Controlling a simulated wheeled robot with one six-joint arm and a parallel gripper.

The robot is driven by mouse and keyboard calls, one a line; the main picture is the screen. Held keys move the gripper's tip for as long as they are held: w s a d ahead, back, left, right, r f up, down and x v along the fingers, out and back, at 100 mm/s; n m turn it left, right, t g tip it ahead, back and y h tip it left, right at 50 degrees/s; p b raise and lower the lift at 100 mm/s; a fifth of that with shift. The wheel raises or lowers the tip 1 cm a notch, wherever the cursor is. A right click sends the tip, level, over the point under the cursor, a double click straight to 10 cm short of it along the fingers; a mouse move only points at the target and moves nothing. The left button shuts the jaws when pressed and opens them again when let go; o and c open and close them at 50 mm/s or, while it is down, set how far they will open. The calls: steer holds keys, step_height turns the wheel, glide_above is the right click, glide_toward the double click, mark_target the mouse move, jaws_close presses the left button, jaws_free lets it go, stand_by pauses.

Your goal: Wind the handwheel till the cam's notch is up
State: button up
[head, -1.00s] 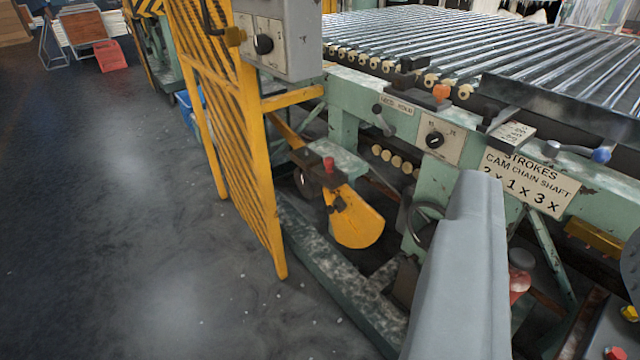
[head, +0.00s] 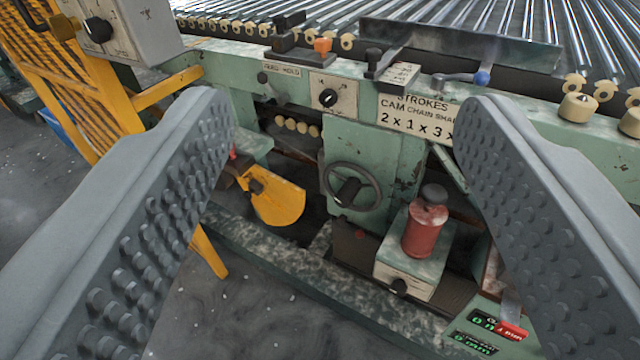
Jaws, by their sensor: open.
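The handwheel (head: 352,187) is a dark ring with a black grip, upright on the front of the green machine. My gripper (head: 348,108) is open and empty. Its two grey studded fingers stand wide apart on either side of the view, and the handwheel shows in the gap between them. I see no contact with the wheel.
A red bottle-like part with a dark cap (head: 426,228) stands on a pale box right of the wheel. A sign (head: 410,112) reads "STROKES CAM CHAIN SHAFT". A green floor beam (head: 300,273) crosses in front. A yellow guard frame (head: 105,110) is at left, rollers behind.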

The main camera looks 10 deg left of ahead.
steer(key=w+a+f+m+h, duration=0.1)
steer(key=w+a+f+m, duration=0.15)
steer(key=w+f, duration=0.75)
steer(key=w+a+f+m+h, duration=0.1)
steer(key=w+a+f, duration=0.2)
steer(key=w+f, duration=0.8)
steer(key=m+g+h, duration=0.2)
steer(key=h, duration=0.5)
glide_toward(341, 203)
steer(key=x, duration=1.1)
steer(key=shift+w+d+r, duration=0.1)
steer(key=shift+w, duration=0.15)
jaws_close()
